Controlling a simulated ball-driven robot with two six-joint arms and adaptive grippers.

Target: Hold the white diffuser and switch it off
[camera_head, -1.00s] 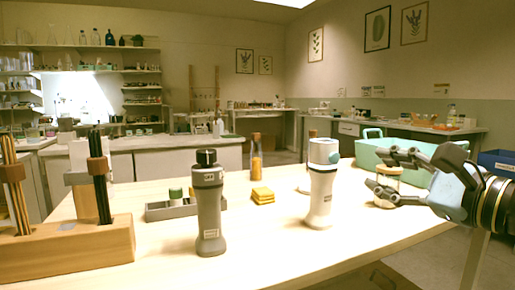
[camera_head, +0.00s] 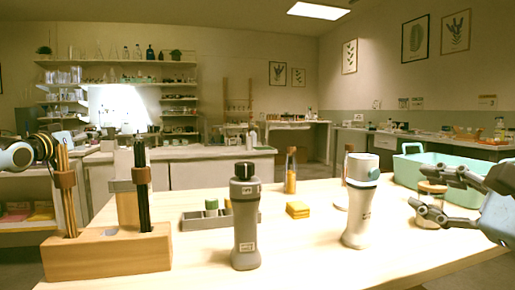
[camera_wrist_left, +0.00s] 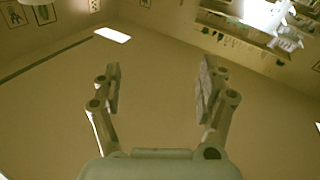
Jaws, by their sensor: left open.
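The white diffuser (camera_head: 359,210) stands upright on the table right of centre, with a blue-green round part on its upper side. A similar grey diffuser (camera_head: 246,225) with a black top stands to its left. My right gripper (camera_head: 424,188) is at the right edge, fingers spread apart, to the right of the white diffuser and not touching it. Its fingers overlap a small lidded jar (camera_head: 431,212); I cannot tell whether they touch it. My left gripper (camera_wrist_left: 158,78) is open and empty in the left wrist view, facing wall and ceiling. Neither diffuser shows there.
A wooden block (camera_head: 110,256) with sticks stands at the left. A mint-green bin (camera_head: 409,168) is at the back right. The table front between the diffusers is clear.

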